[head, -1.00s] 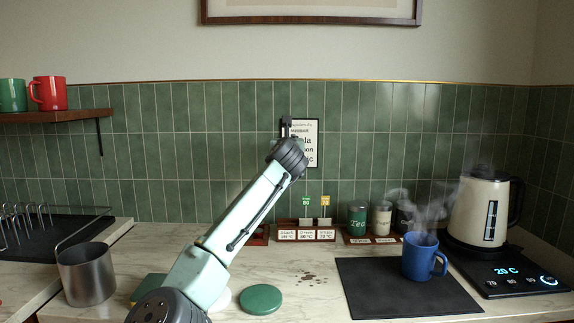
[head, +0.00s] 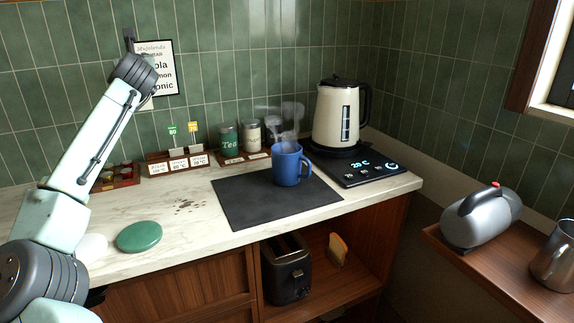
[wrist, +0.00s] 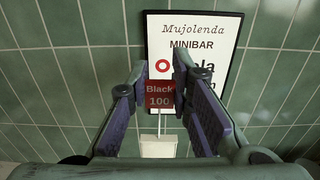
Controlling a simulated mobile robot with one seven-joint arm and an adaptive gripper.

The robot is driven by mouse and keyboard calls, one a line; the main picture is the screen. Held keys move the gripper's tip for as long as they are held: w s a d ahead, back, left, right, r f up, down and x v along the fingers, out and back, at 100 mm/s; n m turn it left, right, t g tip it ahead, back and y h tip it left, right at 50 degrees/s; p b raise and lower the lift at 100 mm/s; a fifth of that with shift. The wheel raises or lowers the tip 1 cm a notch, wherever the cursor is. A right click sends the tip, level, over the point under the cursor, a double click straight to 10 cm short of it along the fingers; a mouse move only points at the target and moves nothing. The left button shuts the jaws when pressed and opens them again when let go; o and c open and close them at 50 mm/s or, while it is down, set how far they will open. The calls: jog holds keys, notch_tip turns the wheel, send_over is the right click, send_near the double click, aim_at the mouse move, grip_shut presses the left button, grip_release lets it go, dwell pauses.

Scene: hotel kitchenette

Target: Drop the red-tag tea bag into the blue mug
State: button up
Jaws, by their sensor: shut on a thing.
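The red tag, marked "Black 100" (wrist: 160,95), is between the fingertips of my gripper (wrist: 161,78) in the wrist view. A string runs from the tag to the pale tea bag (wrist: 158,147). My gripper is shut on this tea bag's tag, in front of the wall. The blue mug (head: 286,167) stands upright on the dark mat (head: 250,205), to the right of and below my gripper. Steam rises around it, and its inside is hard to see.
A cream kettle (head: 333,118) stands behind the mug on a dark base (head: 372,174). A tea tin (head: 228,138) and other canisters stand along the wall, beside a tag holder (head: 165,164). A green disc (head: 139,236) lies at the front left. The mat's left part is clear.

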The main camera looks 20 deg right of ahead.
jog(key=s+d+r+m+h+p, duration=0.1)
jog(key=s+d+p, duration=0.35)
jog(key=d, duration=1.05)
jog(key=s+d+r+h+p, duration=0.1)
jog(key=s+d, duration=0.7)
jog(key=d, duration=0.7)
jog(key=s+d+f+n+y+p, duration=0.1)
jog(key=s+d+f+y+p, duration=0.2)
jog(key=s, duration=0.6)
jog(key=shift+h, duration=0.5)
jog(key=shift+w+d+f+b, duration=0.15)
jog(key=shift+f+b, duration=0.15)
jog(key=shift+f, duration=0.55)
jog(key=shift+d+f+b, duration=0.15)
jog(key=shift+f+b, duration=0.2)
jog(key=shift+f, duration=0.5)
jog(key=shift+w+d+f+b, duration=0.15)
jog(key=shift+f+b, duration=0.15)
jog(key=shift+f, duration=0.55)
jog(key=shift+s, duration=0.15)
